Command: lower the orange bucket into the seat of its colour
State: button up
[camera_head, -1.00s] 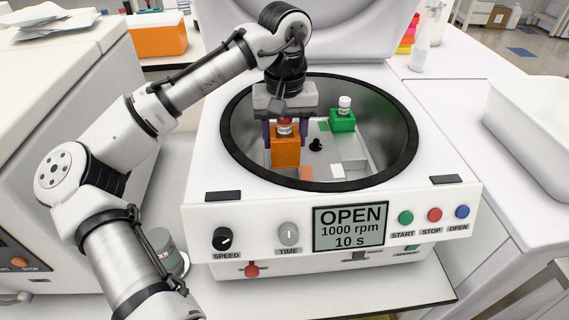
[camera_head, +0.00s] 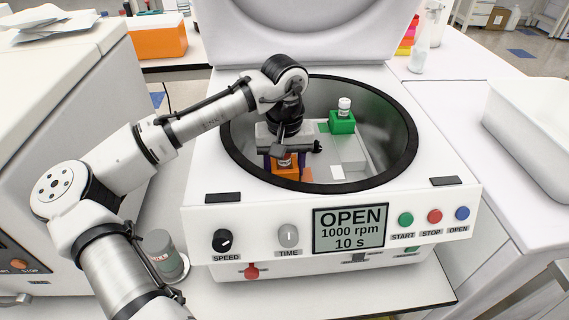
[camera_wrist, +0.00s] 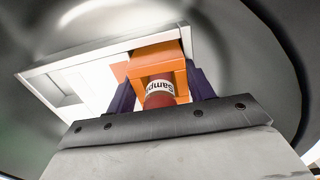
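The orange bucket (camera_head: 286,170) is low inside the open centrifuge bowl at its near left, with a red-capped sample tube (camera_wrist: 160,92) in it. My gripper (camera_head: 285,160) is over it, with its purple fingers on both sides of the bucket, shut on it. In the wrist view the bucket (camera_wrist: 155,62) sits at the end of the white rotor (camera_wrist: 85,72), by an orange patch (camera_wrist: 120,72). Whether its bottom rests on the seat is hidden. The green bucket (camera_head: 342,122) with a white-capped tube stands at the rotor's far end.
The centrifuge (camera_head: 340,200) has its lid (camera_head: 310,30) up and its display reads OPEN. The dark bowl rim (camera_head: 410,150) surrounds my gripper closely at the near left. A white tub (camera_head: 530,130) is at right.

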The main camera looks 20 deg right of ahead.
jog(key=o, duration=0.4)
jog(key=shift+o, duration=0.2)
notch_tip(320, 180, up, 12)
jog(key=shift+r, duration=0.15)
